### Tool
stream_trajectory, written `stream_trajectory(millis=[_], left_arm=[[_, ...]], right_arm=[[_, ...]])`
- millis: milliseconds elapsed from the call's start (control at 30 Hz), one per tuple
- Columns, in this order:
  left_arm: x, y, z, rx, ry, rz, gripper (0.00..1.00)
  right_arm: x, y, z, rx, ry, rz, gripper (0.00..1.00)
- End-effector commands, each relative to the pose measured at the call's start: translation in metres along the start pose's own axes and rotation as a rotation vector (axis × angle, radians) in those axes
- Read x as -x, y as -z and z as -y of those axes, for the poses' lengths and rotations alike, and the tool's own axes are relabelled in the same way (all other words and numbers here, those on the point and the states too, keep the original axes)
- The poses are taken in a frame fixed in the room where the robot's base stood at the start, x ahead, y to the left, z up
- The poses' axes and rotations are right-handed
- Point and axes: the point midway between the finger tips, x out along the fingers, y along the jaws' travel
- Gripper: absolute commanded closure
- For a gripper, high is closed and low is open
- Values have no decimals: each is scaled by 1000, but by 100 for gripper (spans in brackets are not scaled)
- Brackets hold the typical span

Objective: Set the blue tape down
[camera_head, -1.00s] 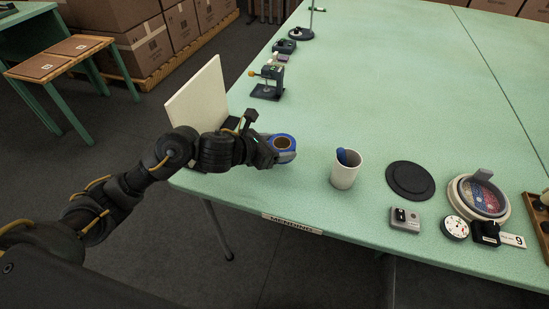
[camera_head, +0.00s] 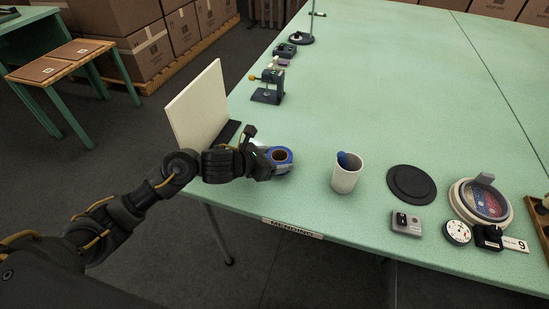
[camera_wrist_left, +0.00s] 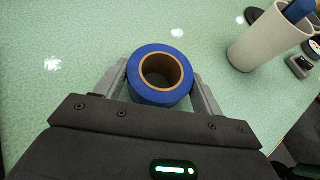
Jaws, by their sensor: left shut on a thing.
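The blue tape (camera_head: 283,154) is a roll with a brown cardboard core, near the left front edge of the green table. My left gripper (camera_head: 271,163) is shut on it from the left. In the left wrist view the blue tape (camera_wrist_left: 160,74) sits between the two grey fingers of the left gripper (camera_wrist_left: 162,88), its open core facing the camera. It is low over the table top; I cannot tell whether it touches. My right gripper is not in view.
A white cup (camera_head: 346,174) with a blue item in it stands right of the tape. A white upright panel (camera_head: 200,108) stands behind my left wrist. A black disc (camera_head: 410,184) and a grey box (camera_head: 406,223) lie further right. The table's middle is clear.

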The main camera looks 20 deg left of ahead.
Motion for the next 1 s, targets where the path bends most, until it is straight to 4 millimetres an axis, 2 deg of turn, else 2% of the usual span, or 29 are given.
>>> stream_trajectory(millis=[33,67,200,433,600,667,1000], left_arm=[[-1,2,0,-1,0,0,56],[0,1,0,0,0,0,28],[0,1,0,0,0,-1,10],[0,1,0,0,0,0,10],[5,-2,0,-2,-1,0,10],[14,-2,-1,-4,-1,1,10],[85,-2,-1,-5,-2,-1,10]], right_arm=[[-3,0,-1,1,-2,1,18],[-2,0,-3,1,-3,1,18],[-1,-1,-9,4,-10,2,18],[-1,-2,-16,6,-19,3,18],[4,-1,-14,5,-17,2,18],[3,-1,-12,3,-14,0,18],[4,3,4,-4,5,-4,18]])
